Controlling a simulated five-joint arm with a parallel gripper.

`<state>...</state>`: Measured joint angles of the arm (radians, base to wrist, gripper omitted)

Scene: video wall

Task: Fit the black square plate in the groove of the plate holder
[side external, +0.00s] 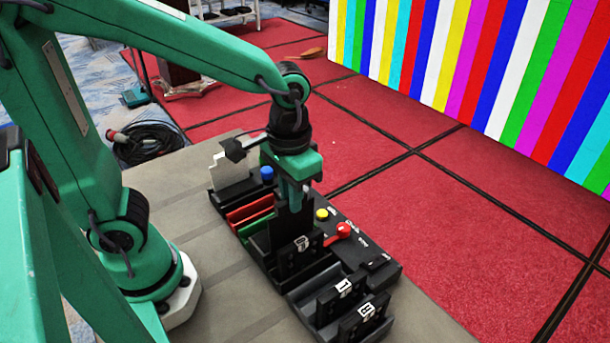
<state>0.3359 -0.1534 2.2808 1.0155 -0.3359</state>
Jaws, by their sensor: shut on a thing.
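My gripper (290,205) points down over the black plate holder (275,275) and is shut on the black square plate (288,228). The plate stands upright below the fingers. Its lower edge is hidden behind a black block marked 0, so I cannot tell whether it sits in a groove or just above one. The holder has a row of upright grooves, with a red plate (248,210) and a green plate (252,226) to the left of the held plate.
A white plate (232,170) stands at the holder's far end. Blue (267,174), yellow (321,214) and red (343,230) knobs are close to the gripper. Black blocks marked 0 (300,255), 1 (342,295) and 8 (365,318) stand at the near end. The grey table (215,260) is clear at left.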

